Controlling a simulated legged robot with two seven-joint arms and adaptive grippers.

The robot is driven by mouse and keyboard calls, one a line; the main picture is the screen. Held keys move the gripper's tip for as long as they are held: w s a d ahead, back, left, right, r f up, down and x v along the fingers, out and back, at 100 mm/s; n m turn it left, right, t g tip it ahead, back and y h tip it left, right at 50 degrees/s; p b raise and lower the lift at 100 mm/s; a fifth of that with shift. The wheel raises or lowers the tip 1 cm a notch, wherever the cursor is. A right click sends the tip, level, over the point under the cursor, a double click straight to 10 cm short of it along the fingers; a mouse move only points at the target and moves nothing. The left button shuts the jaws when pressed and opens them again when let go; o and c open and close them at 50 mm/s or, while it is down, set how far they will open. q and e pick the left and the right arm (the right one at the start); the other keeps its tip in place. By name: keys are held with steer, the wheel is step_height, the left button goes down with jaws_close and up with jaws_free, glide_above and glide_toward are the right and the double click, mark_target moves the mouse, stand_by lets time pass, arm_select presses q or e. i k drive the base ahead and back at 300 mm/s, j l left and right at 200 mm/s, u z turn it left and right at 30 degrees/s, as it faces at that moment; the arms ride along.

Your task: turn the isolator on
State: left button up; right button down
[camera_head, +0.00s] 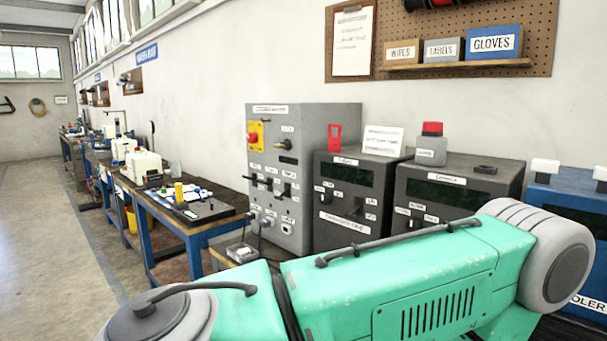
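The grey control cabinet (318,125) stands against the wall in the middle of the view. A red rotary knob on a yellow plate (254,134), which looks like the isolator, is at the upper left of its front panel. The knob is too small to read its on or off position. A black knob (286,144) sits to its right, with several black switches lower on the panel. Neither of my grippers is in view.
Two dark labelled units (345,177) (440,192) stand to the cabinet's right, then a blue unit (568,199). A blue-legged workbench (212,228) stands to its left. The floor (45,240) at left is clear. The lower foreground is blocked close to the camera.

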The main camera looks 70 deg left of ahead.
mark_target(252, 138)
steer(key=u, duration=2.35)
steer(key=i+j+z, duration=0.1)
steer(key=z, duration=0.3)
steer(key=j+z, duration=0.35)
steer(key=i+j+z, duration=0.2)
steer(key=j, duration=0.55)
steer(key=i+j+z, duration=0.25)
steer(key=j, duration=0.55)
steer(key=j+z, duration=0.2)
steer(key=j, duration=0.6)
